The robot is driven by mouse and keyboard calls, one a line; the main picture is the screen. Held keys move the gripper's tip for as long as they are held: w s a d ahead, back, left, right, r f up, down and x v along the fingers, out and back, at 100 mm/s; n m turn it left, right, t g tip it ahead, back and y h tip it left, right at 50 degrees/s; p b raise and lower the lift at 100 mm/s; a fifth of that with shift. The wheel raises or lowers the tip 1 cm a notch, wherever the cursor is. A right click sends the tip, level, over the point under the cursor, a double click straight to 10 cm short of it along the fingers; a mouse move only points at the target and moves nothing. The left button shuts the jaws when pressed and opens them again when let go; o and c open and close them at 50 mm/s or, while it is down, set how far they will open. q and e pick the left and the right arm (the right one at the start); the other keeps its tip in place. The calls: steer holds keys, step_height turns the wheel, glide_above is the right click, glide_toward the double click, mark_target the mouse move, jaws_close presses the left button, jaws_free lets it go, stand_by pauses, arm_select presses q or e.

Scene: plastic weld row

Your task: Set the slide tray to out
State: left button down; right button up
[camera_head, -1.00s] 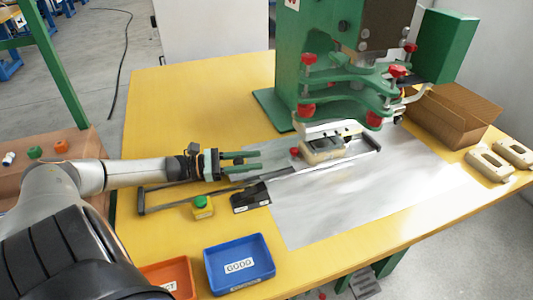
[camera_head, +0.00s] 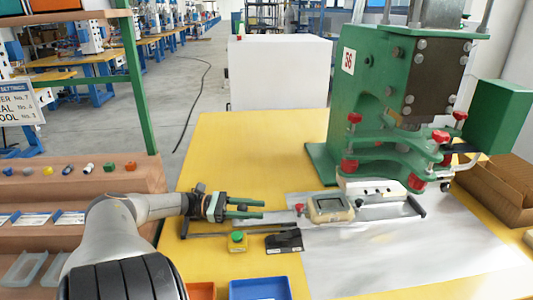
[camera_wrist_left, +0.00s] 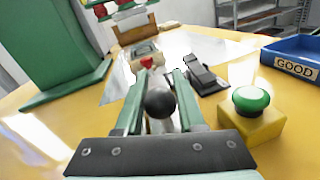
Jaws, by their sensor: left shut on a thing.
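The slide tray (camera_head: 330,209) is a beige block with a dark-framed recess and a red knob at its left. It sits on its rails to the left of the press's lower clamp plate, mostly clear of it. My left gripper (camera_head: 254,211) reaches in from the left, level with the tray. In the left wrist view its green fingers are shut on a black ball knob (camera_wrist_left: 160,103); the tray (camera_wrist_left: 144,48) shows beyond, in line with it. The link between knob and tray is partly hidden by the fingers. My right gripper is out of view.
The green press (camera_head: 360,110) stands behind and right of the tray. A yellow box with a green button (camera_head: 237,241) and a black device (camera_head: 284,241) stand just in front of my gripper. A blue bin (camera_head: 260,289) is at the front; a cardboard box (camera_head: 495,190) is far right.

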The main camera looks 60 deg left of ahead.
mark_target(239, 207)
arm_select(q)
steer(key=v, duration=0.2)
steer(key=shift+s+p, duration=0.3)
steer(key=shift+s, duration=0.2)
steer(key=shift+s+a, duration=0.25)
steer(key=shift+s, duration=0.15)
steer(key=c, duration=0.5)
jaws_free()
